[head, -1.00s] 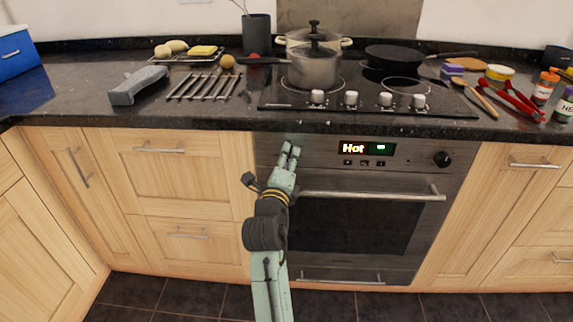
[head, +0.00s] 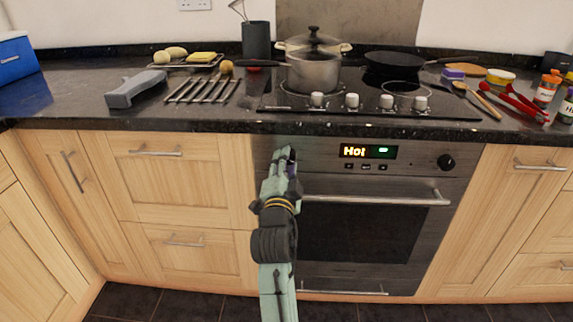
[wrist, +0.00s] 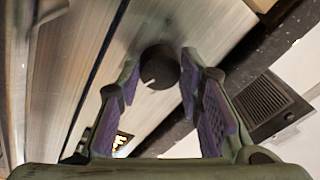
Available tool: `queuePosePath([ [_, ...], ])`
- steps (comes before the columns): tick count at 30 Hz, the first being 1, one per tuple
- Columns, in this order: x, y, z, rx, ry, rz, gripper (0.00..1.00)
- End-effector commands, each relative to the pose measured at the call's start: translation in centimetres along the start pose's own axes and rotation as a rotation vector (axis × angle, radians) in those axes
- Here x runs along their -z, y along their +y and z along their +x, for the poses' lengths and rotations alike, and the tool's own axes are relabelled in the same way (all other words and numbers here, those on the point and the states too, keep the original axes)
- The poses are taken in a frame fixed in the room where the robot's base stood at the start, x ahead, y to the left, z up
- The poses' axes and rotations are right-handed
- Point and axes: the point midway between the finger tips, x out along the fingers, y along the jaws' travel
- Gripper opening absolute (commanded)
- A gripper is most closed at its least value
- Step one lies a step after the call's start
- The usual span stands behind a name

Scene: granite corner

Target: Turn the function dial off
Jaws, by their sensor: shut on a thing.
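The function dial (wrist: 160,68) is a round dark knob on the steel oven panel, seen between my fingers in the wrist view. A pale mark shows at its lower left edge. My gripper (head: 285,156) is at the left end of the oven panel and hides this dial in the head view. Its purple-padded fingers also show in the wrist view (wrist: 160,76), closed on the dial from both sides. The oven display (head: 368,151) reads "Hot" beside a green light.
A second dark knob (head: 446,162) is at the panel's right end. The oven door handle (head: 375,199) runs below the panel. The dark worktop edge (head: 330,127) overhangs above. A pot (head: 314,72) and a pan (head: 392,62) stand on the hob.

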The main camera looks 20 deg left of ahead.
Motion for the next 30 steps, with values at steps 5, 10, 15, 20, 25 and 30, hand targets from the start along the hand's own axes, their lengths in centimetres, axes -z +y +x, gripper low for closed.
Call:
queuePosePath([
  [5,0.05,0.06,0.00,0.014,-0.012,-0.165,0.05],
  [10,0.13,0.05,0.02,0.029,-0.022,-0.325,0.05],
  [15,0.19,0.07,0.03,0.044,-0.033,-0.485,0.05],
  [20,0.24,0.09,0.03,0.058,-0.043,-0.636,0.05],
  [25,0.28,0.05,0.04,0.075,-0.053,-0.796,0.05],
  [30,0.35,0.09,0.03,0.089,-0.063,-0.956,0.05],
])
